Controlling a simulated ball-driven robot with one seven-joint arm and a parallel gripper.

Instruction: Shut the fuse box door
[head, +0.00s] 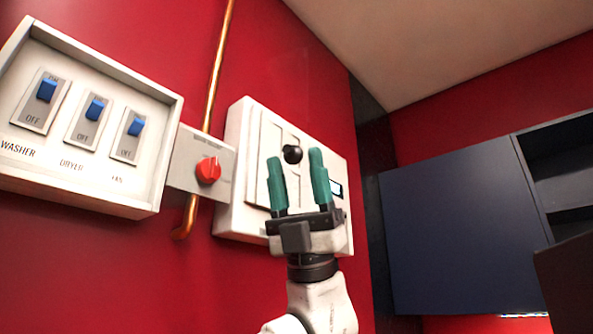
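A white wall box (237,165) is mounted on the red wall and looks like the fuse box. A pale front panel (270,138), which may be its door, carries a round black knob (292,154). I cannot tell whether this panel stands ajar or lies flush. My gripper (294,158) is in front of the box, its two green fingers pointing up and spread apart. The knob shows in the gap between the fingertips, with no visible contact; the depth between them is unclear. My gripper and wrist hide the lower middle of the box. A small dark-framed display (337,188) shows at right.
A white switch panel (110,180) with blue switches is at left. A red rotary knob (208,170) on a grey plate sits beside the box. A copper pipe (217,70) runs up the wall. Dark cabinets (455,220) stand at right.

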